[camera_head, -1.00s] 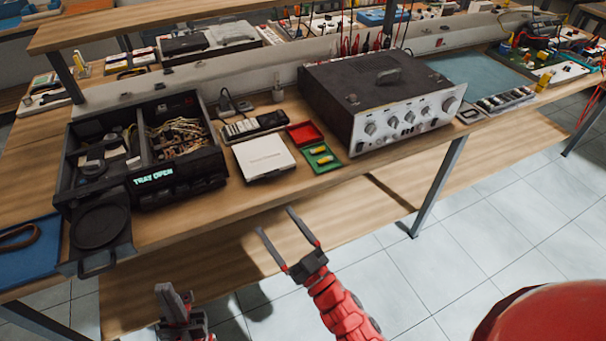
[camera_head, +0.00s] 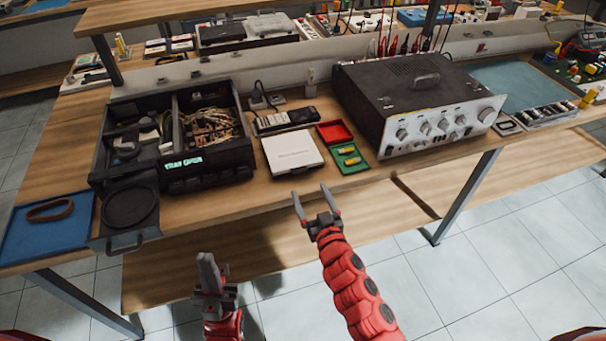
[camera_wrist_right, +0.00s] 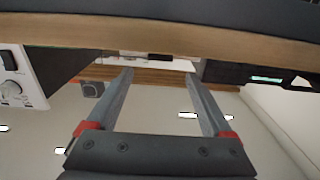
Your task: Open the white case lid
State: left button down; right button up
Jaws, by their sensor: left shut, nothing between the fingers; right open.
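The white case (camera_head: 292,152) lies flat on the workbench with its lid down, between the open black tray unit and the small red and green trays. My right gripper (camera_head: 311,192) is open and empty, in front of the bench edge and just below the case in the head view, apart from it. In the right wrist view a white strip, probably the case (camera_wrist_right: 165,63), shows beyond my right fingertips (camera_wrist_right: 158,75). My left gripper (camera_head: 206,262) is shut and empty, low in front of the bench, left of the right one.
A black tray unit (camera_head: 215,178) stands left of the case. A red tray (camera_head: 334,132) and a green tray (camera_head: 350,165) with yellow pieces lie to its right, then a large amplifier (camera_head: 415,95). A black remote-like device (camera_head: 285,121) lies behind. Bare wood lies before the case.

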aim_at(301, 173)
jog(key=x, duration=0.6)
jog(key=shift+w+a, duration=0.1)
jog(key=shift+w, duration=0.3)
grip_shut()
jog(key=shift+p, duration=0.3)
